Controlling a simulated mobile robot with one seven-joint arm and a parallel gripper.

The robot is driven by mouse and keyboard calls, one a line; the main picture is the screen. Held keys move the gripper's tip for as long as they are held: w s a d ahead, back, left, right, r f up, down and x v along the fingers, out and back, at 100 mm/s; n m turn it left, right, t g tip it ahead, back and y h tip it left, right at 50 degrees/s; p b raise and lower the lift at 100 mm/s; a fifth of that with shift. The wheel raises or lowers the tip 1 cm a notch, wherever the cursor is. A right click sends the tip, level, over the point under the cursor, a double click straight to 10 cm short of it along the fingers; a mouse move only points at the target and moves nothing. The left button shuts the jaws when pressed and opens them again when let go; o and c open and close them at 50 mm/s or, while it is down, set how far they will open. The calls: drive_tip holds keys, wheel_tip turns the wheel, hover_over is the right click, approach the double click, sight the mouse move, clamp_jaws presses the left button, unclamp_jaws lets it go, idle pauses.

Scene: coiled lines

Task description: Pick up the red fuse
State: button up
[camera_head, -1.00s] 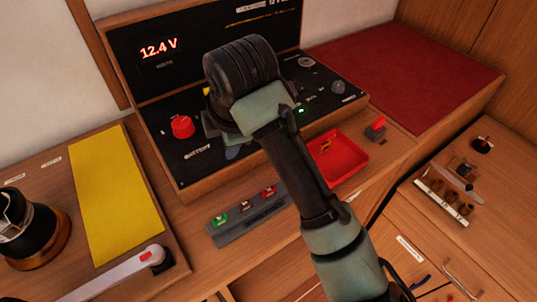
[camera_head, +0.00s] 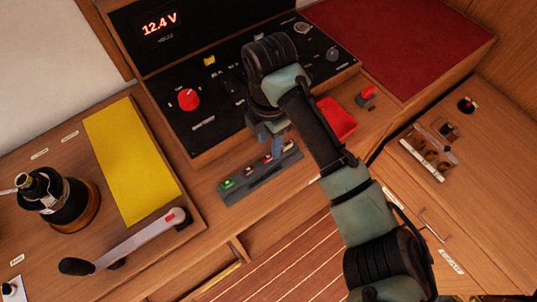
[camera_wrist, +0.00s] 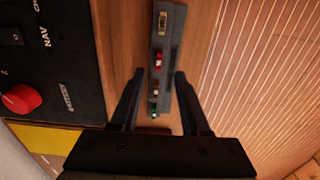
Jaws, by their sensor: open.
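The red fuse (camera_wrist: 158,60) stands in a grey fuse holder strip (camera_wrist: 162,45), second from the top in the wrist view. The red fuse lies just beyond the fingertips in that view. It also shows in the head view (camera_head: 268,138), close over the strip. I cannot tell its exact height above the fuse.
Other fuses share the strip: a green one (camera_wrist: 154,113), a brownish one (camera_wrist: 155,88) and a tan one (camera_wrist: 162,22). The black panel with a red knob (camera_head: 189,99) stands behind. A red tray (camera_head: 337,119) lies to the right. A crank handle (camera_head: 130,242) lies at left.

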sight(269, 156)
wheel_tip(269, 156, down, 6)
drive_tip(key=shift+r+p, duration=0.15)
drive_tip(key=shift+p, duration=0.4)
drive_tip(key=shift+c, duration=0.2)
clamp_jaws()
